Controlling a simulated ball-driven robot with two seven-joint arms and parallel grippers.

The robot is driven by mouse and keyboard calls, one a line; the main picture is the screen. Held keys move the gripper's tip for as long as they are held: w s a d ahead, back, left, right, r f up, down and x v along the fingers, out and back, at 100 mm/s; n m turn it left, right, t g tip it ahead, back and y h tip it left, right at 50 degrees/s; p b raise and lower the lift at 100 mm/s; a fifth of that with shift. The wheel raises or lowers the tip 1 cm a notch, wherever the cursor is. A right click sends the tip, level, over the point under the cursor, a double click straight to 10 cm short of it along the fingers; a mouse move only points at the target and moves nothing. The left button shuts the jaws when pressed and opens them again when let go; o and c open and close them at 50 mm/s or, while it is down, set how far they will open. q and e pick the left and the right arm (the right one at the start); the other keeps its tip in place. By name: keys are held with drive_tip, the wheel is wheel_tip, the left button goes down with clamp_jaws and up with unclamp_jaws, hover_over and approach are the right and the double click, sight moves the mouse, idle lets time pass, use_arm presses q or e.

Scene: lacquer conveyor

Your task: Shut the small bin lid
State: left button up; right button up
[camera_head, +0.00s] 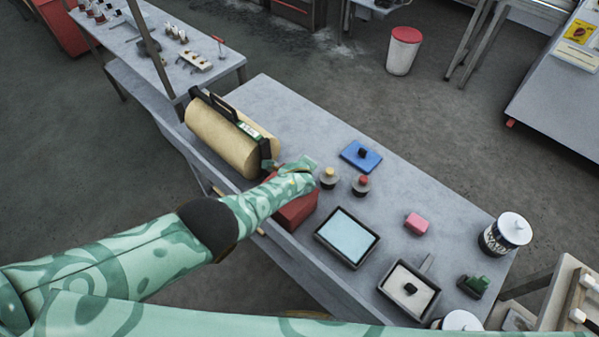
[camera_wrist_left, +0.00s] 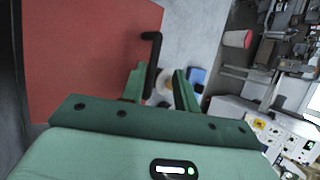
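A red box-shaped bin (camera_head: 296,207) stands at the near edge of the grey table, partly hidden under my left forearm and gripper. In the left wrist view a large flat red panel (camera_wrist_left: 85,55) fills the left side, with a black bar-like handle (camera_wrist_left: 151,62) at its right edge. I cannot tell from these views how far the lid stands open. My left gripper (camera_head: 303,168) is over the far side of the bin. Its fingers (camera_wrist_left: 160,90) are apart, with the handle close to the left finger; contact is unclear. My right gripper is not in view.
A tan roll (camera_head: 222,137) in a black holder lies left of the bin. Two small knobbed pots (camera_head: 329,178), a blue lidded block (camera_head: 361,156), a blue-filled tray (camera_head: 347,237) and a pink block (camera_head: 417,223) stand to the right. A red-lidded white bin (camera_head: 403,52) is on the floor.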

use_arm(q)
drive_tip(key=p+v, duration=1.1)
drive_tip(key=v, duration=0.4)
drive_tip(key=shift+s, duration=0.1)
